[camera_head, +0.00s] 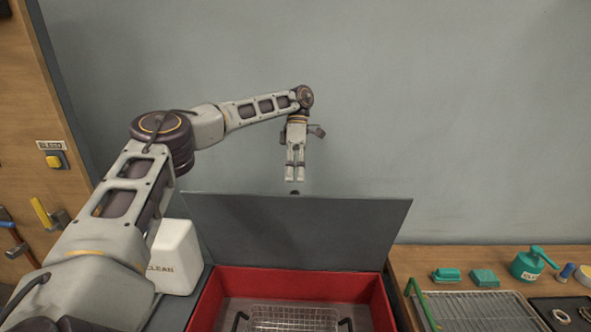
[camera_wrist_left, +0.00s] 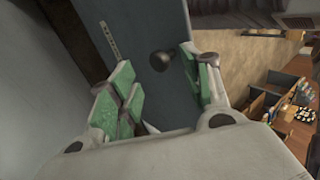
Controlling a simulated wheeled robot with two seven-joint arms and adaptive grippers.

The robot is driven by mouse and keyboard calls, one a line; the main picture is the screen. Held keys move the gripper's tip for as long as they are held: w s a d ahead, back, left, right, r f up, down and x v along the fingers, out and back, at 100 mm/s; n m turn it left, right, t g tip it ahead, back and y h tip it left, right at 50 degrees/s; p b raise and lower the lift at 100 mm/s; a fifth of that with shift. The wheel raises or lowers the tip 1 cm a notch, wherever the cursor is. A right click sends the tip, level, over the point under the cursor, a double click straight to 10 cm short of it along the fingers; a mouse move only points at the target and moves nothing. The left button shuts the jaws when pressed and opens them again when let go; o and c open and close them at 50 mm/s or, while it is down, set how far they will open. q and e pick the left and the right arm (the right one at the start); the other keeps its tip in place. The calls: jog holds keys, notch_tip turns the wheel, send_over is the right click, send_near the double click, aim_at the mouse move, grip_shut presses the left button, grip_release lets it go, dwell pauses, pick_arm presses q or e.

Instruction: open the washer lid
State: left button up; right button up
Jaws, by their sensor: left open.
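The washer lid (camera_head: 300,235) is a dark grey panel that stands raised, tilted back, at the rear of the red washer (camera_head: 260,284). Its small dark knob (camera_head: 294,192) shows at the lid's top edge. My left gripper (camera_head: 294,180) points down just above that edge, over the knob. In the left wrist view, the green-padded fingers of my left gripper (camera_wrist_left: 160,88) are apart, with the round black knob (camera_wrist_left: 161,61) in the gap toward the tips and the grey lid (camera_wrist_left: 160,100) behind. No grip on the knob shows. My right gripper is not in view.
A wire basket (camera_head: 292,318) sits inside the washer. A white container (camera_head: 176,258) stands left of it. The wooden bench on the right holds a wire rack (camera_head: 480,312), green blocks (camera_head: 484,277) and a green can (camera_head: 528,265).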

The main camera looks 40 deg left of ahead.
pick_arm(q)
jog(key=shift+w+a+r, duration=0.2)
jog(key=shift+w+r, duration=0.05)
jog(key=shift+r, duration=0.4)
dwell(0.4)
